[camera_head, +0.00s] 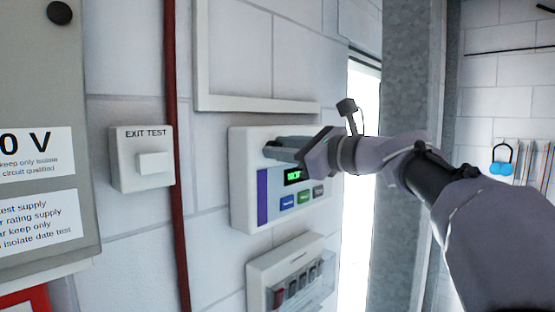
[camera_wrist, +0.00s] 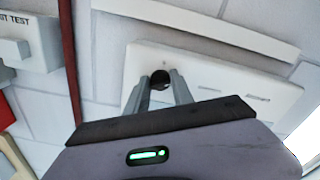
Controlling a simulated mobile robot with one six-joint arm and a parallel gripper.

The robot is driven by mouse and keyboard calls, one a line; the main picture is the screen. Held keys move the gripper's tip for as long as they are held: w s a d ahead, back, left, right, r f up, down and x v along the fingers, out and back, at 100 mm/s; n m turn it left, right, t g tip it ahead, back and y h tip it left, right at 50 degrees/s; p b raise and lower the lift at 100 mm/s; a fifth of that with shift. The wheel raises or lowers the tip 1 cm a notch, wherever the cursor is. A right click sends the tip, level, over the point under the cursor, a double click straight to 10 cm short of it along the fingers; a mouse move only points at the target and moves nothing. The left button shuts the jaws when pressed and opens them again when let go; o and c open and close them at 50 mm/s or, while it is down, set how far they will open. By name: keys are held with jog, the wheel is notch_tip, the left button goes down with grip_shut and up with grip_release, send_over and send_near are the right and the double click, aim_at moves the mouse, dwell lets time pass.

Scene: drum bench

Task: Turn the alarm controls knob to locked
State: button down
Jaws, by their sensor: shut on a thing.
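In the wrist view the alarm panel (camera_wrist: 215,82) is seen tilted. The dark round alarm controls knob (camera_wrist: 160,78) sits near its left end, between my fingertips. My gripper (camera_wrist: 161,87) is shut on the knob. In the head view my gripper (camera_head: 268,150) reaches the panel's upper part from the right, and the fingers hide the knob. The knob's pointer and any position labels cannot be made out.
An exit test box (camera_head: 142,158) and a red pipe (camera_head: 175,130) are left of the panel. A switch box (camera_head: 262,290) is just below it. A white wall frame (camera_head: 255,104) is close above. A grey metal column (camera_head: 405,90) stands at the right.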

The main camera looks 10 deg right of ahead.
jog(key=n+b, duration=0.7)
jog(key=n, duration=0.5)
jog(key=shift+f, duration=0.2)
dwell(0.4)
jog(key=c, duration=1.1)
grip_release()
jog(key=b+v, duration=0.4)
jog(key=v, duration=1.3)
jog(key=shift+s+r, duration=0.1)
jog(key=shift+s, duration=0.15)
